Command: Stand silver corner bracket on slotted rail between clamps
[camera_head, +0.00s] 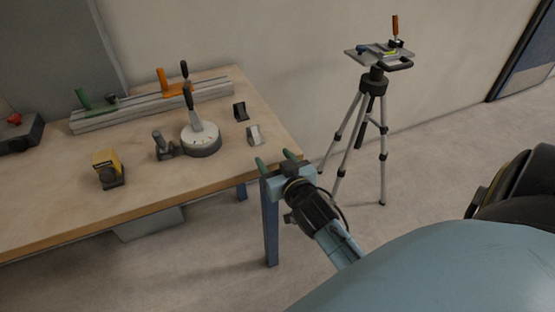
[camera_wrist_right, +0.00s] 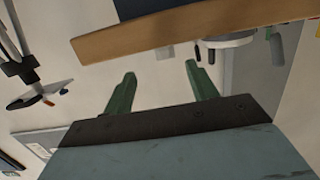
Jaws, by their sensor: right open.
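The silver corner bracket (camera_head: 254,135) stands on the wooden table near its right end, in the head view. A similar dark bracket (camera_head: 240,111) is just behind it. The slotted rail (camera_head: 137,105) lies along the back of the table, with a green clamp (camera_head: 84,100) at its left and an orange clamp (camera_head: 165,83) towards its right. My right gripper (camera_head: 275,161) is open and empty at the table's right front corner, in front of the silver bracket and apart from it. Its green fingers (camera_wrist_right: 160,88) show with nothing between them in the wrist view. My left gripper is out of view.
A round white-topped dial device with a handle (camera_head: 200,138) stands left of the brackets. A small dark clamp-like tool (camera_head: 163,146) and a yellow-black block (camera_head: 108,168) are further left. The table edge (camera_wrist_right: 170,32) is close to my right gripper. A tripod (camera_head: 373,110) stands right.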

